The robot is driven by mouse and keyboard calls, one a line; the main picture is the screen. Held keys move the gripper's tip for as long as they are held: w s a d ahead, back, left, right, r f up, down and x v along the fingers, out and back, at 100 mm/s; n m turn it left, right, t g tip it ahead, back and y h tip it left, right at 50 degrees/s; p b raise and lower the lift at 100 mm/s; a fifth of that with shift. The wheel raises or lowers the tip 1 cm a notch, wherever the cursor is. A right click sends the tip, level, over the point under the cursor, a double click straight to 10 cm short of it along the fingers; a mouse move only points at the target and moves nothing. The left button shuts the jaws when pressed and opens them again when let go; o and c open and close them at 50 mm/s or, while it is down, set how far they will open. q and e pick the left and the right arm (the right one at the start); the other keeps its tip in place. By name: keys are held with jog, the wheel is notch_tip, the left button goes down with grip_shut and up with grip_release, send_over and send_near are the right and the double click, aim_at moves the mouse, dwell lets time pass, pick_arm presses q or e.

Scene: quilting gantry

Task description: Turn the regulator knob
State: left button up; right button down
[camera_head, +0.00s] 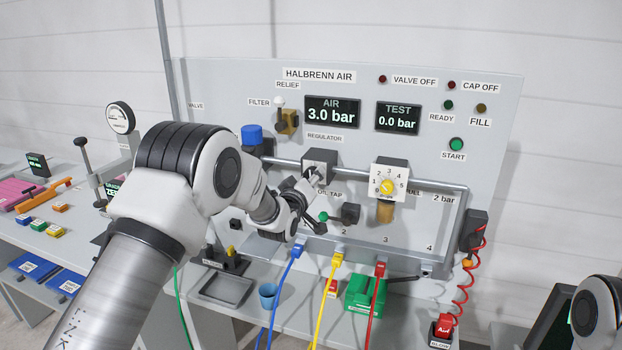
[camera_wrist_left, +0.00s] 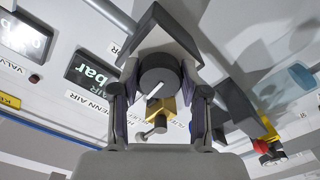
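The regulator block (camera_head: 321,160) sits on the pipe under the REGULATOR label in the head view. Its knob is mostly hidden there by my left gripper (camera_head: 309,185), which reaches it from the lower left. In the left wrist view the regulator knob (camera_wrist_left: 158,80) is a dark round cylinder with a white pointer line. The fingers of my left gripper, also in this view (camera_wrist_left: 160,100), are apart, one on each side of the knob. Whether they touch it is unclear. The AIR display (camera_head: 332,113) reads 3.0 bar. My right gripper is out of view.
A block with a numbered dial and yellow knob (camera_head: 388,186) is right of the regulator. The oil tap (camera_head: 345,213) is just below. A brass relief valve (camera_head: 288,121) and blue-capped filter (camera_head: 252,136) are close by. Blue, yellow and red hoses hang below.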

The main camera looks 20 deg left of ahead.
pick_arm(q)
jog(key=shift+f+m+b, duration=0.2)
jog(key=shift+m+b, duration=0.2)
jog(key=shift+b, duration=0.35)
jog(key=m+b, duration=0.5)
jog(key=b, duration=0.1)
jog(key=shift+f+m, duration=0.1)
jog(key=shift+m, duration=0.2)
jog(key=shift+m+b, duration=0.85)
jog(key=shift+m, duration=0.05)
jog(key=m+b, duration=0.4)
jog(key=m, duration=0.1)
jog(key=shift+a, duration=0.1)
jog(key=m+b, duration=0.2)
jog(key=m, duration=0.2)
jog(key=shift+r+m+b, duration=0.25)
jog(key=shift+m+b, duration=0.45)
jog(key=shift+m, duration=0.5)
